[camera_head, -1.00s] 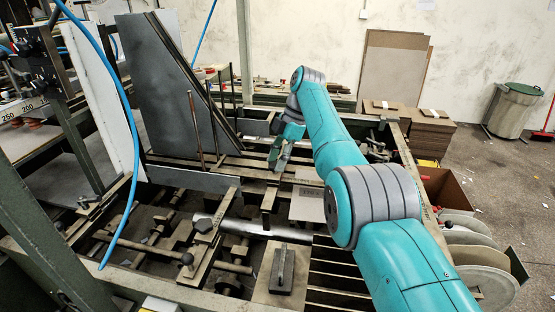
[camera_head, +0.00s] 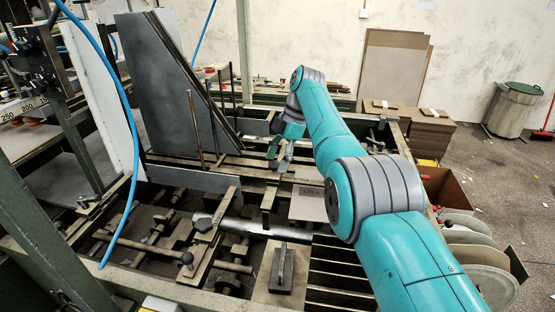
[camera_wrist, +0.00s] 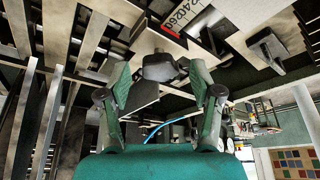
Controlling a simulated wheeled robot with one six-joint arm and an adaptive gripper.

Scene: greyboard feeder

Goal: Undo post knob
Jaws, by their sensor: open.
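A dark knob (camera_wrist: 160,68) shows in the wrist view, between and slightly beyond the fingertips of my gripper (camera_wrist: 160,84). The fingers are spread, with a visible gap on each side of the knob, and I cannot tell its exact depth between them. In the head view my gripper (camera_head: 278,154) points down over the feeder frame, just right of the dark upright plates. The knob cannot be made out there, hidden by the gripper and arm or too small.
Tall dark plates (camera_head: 165,85) and a thin upright rod (camera_head: 196,130) stand left of my gripper. A block with a handle (camera_head: 283,268) sits at the front of the feeder. A blue hose (camera_head: 128,110) hangs at left. Slatted rails and open gaps lie below.

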